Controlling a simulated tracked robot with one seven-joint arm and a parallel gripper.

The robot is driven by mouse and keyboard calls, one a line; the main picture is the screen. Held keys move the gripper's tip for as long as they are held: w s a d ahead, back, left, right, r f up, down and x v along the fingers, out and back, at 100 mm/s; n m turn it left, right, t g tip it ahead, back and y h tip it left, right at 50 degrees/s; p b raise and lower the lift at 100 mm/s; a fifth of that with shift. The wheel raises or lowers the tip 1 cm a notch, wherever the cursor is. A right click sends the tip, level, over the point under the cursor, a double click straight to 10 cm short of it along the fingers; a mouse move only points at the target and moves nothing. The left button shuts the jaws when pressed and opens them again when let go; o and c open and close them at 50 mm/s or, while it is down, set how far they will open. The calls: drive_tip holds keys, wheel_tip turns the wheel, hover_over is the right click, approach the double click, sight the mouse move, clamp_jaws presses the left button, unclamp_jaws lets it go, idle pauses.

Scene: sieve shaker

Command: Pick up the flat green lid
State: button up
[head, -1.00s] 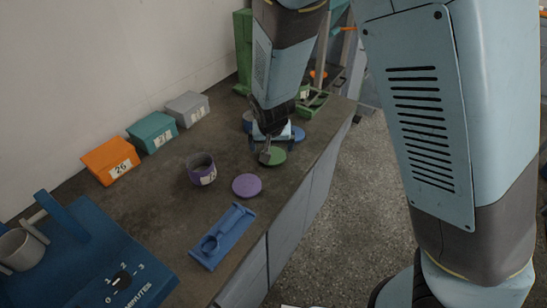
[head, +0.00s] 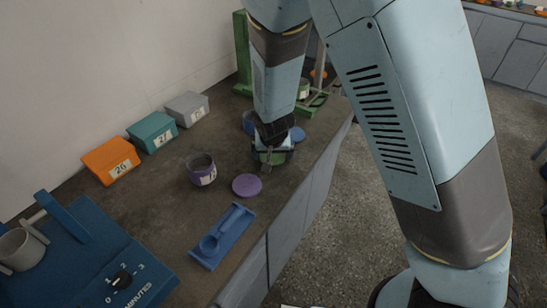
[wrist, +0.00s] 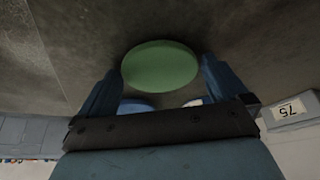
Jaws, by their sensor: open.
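The flat green lid (wrist: 160,66) lies on the dark worktop and shows as a full disc in the wrist view. In the head view my arm's end covers much of the green lid (head: 277,158). My gripper (wrist: 164,68) is open, with one blue finger on each side of the lid's near part and nothing held. In the head view my gripper (head: 268,161) is low over the lid at the worktop's right side. I cannot tell whether the fingers touch the lid.
A blue lid (head: 297,134) and a blue jar (head: 248,122) stand close behind my gripper. A purple lid (head: 246,185), a purple jar (head: 201,169) and a blue holder (head: 222,236) are nearer. Orange (head: 110,160), teal (head: 152,131) and grey (head: 187,108) boxes line the wall.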

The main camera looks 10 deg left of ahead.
sight(272, 158)
drive_tip(key=shift+c, duration=0.2)
drive_tip(key=c, duration=0.7)
drive_tip(key=shift+c, duration=0.2)
drive_tip(key=shift+r, duration=0.6)
drive_tip(key=shift+w+v, duration=0.25)
drive_tip(key=shift+v, duration=0.95)
drive_tip(key=s+d+r, duration=0.6)
drive_tip(key=s+r, duration=0.3)
drive_tip(key=s, duration=0.3)
drive_tip(key=shift+r, duration=0.25)
drive_tip(key=shift+d, duration=0.15)
